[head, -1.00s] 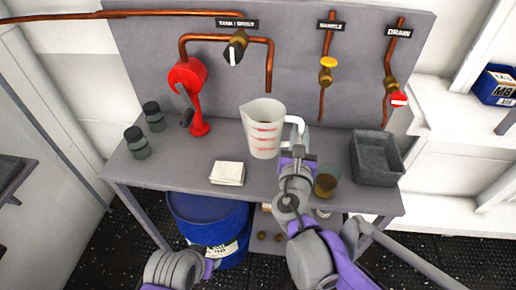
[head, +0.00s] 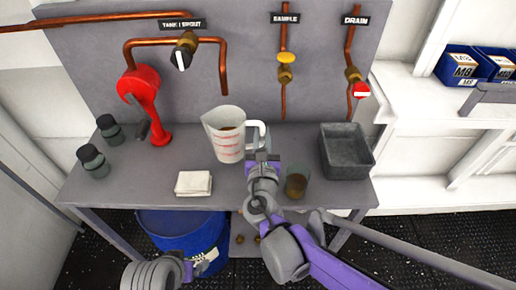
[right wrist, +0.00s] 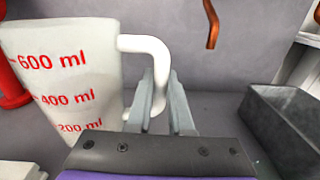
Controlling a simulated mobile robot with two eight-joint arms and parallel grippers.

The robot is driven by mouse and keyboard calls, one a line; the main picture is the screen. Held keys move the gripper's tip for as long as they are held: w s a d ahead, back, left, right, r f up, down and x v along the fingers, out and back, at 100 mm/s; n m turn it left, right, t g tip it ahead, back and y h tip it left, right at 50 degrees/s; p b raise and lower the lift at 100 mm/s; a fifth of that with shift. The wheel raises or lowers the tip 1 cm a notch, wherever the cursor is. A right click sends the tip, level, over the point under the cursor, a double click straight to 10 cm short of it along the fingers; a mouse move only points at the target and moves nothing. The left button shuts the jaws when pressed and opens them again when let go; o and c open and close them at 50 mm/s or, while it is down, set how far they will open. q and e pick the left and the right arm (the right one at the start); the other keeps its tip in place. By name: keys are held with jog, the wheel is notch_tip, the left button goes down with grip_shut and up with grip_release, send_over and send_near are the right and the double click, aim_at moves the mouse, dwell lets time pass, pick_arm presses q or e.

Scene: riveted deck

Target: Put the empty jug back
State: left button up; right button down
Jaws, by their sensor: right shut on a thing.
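The jug (head: 222,146) is a translucent white measuring jug with red marks, about upright over the bench below the spout pipe (head: 224,85). A brownish patch shows inside its rim. In the right wrist view the jug (right wrist: 60,75) reads 600, 400 and 200 ml, and its base is hidden. My right gripper (head: 262,158) is shut on the jug's white handle (right wrist: 155,52), on the jug's right side. I cannot tell whether the jug's base touches the bench.
On the bench (head: 140,190) stand a red hand pump (head: 148,105), two dark jars (head: 93,160), a folded white cloth (head: 193,183), a glass of brown liquid (head: 296,186) and a grey tray (head: 345,152). Valves are on the back panel. A blue drum (head: 180,240) stands beneath.

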aim_at(261, 146)
jog(key=shift+a+f+b, duration=0.1)
jog(key=shift+f+b, duration=0.45)
jog(key=shift+f, duration=1.5)
jog(key=shift+s, duration=0.1)
jog(key=shift+f, duration=0.2)
jog(key=c, duration=0.8)
grip_release()
jog(key=shift+r, duration=0.15)
jog(key=shift+s+r, duration=0.1)
jog(key=shift+s, duration=0.05)
jog(key=s+p, duration=0.1)
jog(key=s, duration=1)
jog(key=shift+s, duration=0.35)
